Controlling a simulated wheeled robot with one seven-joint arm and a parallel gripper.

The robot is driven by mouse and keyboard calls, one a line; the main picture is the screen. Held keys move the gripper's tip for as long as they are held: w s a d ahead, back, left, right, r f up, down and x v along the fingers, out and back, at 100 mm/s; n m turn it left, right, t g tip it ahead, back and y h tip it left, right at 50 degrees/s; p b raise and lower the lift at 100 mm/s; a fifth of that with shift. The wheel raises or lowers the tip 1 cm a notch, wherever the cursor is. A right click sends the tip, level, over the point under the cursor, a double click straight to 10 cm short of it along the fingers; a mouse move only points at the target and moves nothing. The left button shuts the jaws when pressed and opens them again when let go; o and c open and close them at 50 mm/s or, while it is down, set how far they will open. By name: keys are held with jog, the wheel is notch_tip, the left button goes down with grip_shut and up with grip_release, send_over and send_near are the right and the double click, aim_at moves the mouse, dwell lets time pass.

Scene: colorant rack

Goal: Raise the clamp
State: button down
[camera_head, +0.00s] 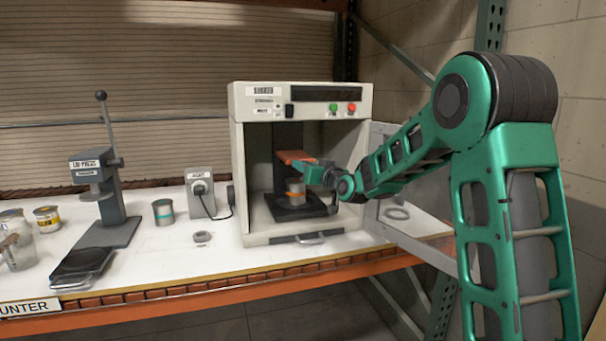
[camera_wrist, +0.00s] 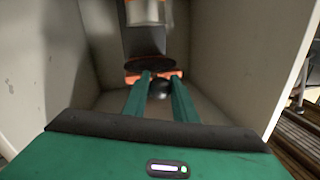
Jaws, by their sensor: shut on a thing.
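A gap shows between plate and can. The can has an orange band and stands over a dark base. My green gripper (camera_head: 303,165) reaches in from the right at the clamp's height. In the wrist view, my gripper's fingers (camera_wrist: 161,88) are on either side of a round black knob (camera_wrist: 160,91), shut on it. Next to it are the clamp's orange bar (camera_wrist: 132,80) and a dark disc (camera_wrist: 150,63). Part of the can (camera_wrist: 147,12) shows at the top edge.
The cabinet (camera_head: 240,180) walls stand close around my gripper, and its door (camera_head: 430,245) is open to the right. Left on the counter (camera_head: 180,255) are a socket box (camera_head: 200,188), a can (camera_head: 163,212) and a lid press (camera_head: 113,200). The counter's front middle is mostly clear.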

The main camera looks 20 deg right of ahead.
jog(key=c, duration=1.6)
grip_release()
jog(key=shift+r, duration=0.55)
jog(key=shift+o, duration=0.8)
jog(key=shift+f, duration=0.25)
jog(key=s+d, duration=0.2)
jog(key=s, duration=0.8)
jog(key=shift+s, duration=0.25)
jog(key=shift+f, duration=0.1)
